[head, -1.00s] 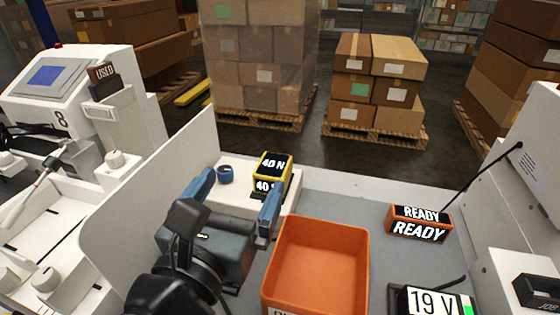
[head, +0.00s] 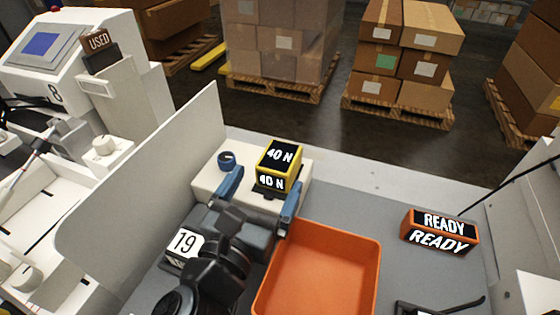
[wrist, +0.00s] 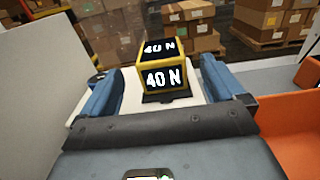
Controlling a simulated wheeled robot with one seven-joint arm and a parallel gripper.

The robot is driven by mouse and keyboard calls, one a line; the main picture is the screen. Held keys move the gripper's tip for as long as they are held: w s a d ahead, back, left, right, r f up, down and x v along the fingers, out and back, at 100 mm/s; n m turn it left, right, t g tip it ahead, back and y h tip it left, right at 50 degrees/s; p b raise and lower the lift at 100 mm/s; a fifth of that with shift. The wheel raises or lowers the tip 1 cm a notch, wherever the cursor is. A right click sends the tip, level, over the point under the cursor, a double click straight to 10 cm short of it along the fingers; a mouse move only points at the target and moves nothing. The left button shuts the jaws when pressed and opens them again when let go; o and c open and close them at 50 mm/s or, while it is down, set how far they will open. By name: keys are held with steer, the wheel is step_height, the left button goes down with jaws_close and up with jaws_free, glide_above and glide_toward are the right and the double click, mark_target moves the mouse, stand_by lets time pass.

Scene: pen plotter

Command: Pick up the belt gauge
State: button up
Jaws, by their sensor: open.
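The belt gauge appears to be the yellow-edged black block (head: 279,160) marked "40 N" on its top and front. It stands upright on a small black base on a pale raised block (head: 210,181). In the wrist view the gauge (wrist: 166,70) is ahead of my gripper, between the lines of the two fingers. My gripper (head: 261,190) is open and empty. Its blue fingers point toward the gauge, with the tips just short of it on the near side. In the wrist view the fingers of my gripper (wrist: 166,84) are wide apart, with clear space beside the gauge.
A white upright panel (head: 150,180) stands to the left. An empty orange bin (head: 318,275) is close to the right finger. A "READY" sign (head: 440,232) stands farther right on grey bench.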

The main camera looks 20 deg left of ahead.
mark_target(287, 143)
steer(key=shift+w+a+p, duration=0.2)
steer(key=shift+w+p, duration=0.55)
steer(key=shift+w, duration=2.7)
steer(key=shift+c, duration=0.4)
steer(key=c, duration=1.1)
steer(key=shift+r, duration=0.1)
steer(key=shift+c, duration=0.5)
steer(key=shift+r, duration=0.1)
